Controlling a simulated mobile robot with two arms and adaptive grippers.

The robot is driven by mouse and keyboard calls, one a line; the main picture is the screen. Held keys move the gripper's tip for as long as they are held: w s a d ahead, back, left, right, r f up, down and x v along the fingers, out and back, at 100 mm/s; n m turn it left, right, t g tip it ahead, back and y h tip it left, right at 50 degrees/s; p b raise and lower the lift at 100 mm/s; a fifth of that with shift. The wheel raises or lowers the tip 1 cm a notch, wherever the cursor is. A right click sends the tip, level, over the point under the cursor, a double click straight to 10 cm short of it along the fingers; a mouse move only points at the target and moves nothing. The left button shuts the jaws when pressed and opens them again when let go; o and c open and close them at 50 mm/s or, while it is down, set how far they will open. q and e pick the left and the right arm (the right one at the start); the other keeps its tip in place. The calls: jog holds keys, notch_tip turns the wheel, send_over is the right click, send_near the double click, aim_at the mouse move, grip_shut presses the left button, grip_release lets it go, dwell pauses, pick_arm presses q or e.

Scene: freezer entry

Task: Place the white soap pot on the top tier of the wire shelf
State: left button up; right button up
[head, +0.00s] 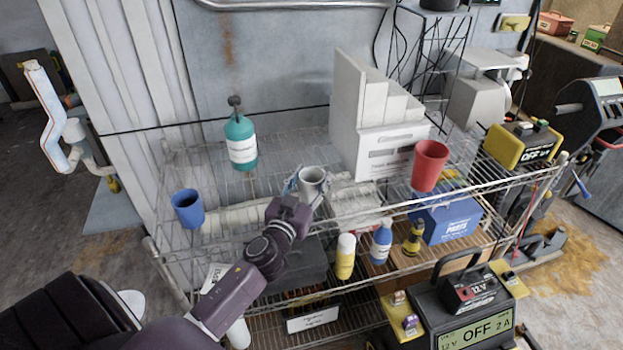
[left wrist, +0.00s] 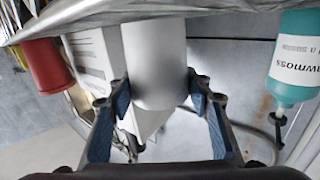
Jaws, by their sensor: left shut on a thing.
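The white soap pot (head: 313,178) is upright at the top tier of the wire shelf (head: 285,160), near the middle of its front half. My left gripper (head: 304,190) is shut on the pot, with one finger on each side. The left wrist view, which is upside down, shows the pot (left wrist: 156,65) between the two blue-padded fingers. The pot's base meets the shelf surface in that picture, but I cannot tell whether it touches or hangs just above. My right gripper is not in view.
A teal bottle (head: 241,146) stands behind left on the top tier, a blue cup (head: 187,208) at the left, and a red cup (head: 430,165) at the right. A white file holder (head: 378,147) stands behind right.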

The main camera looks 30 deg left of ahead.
pick_arm(q)
jog(key=shift+f, duration=0.15)
jog(key=o, duration=1.2)
jog(key=shift+o, duration=0.2)
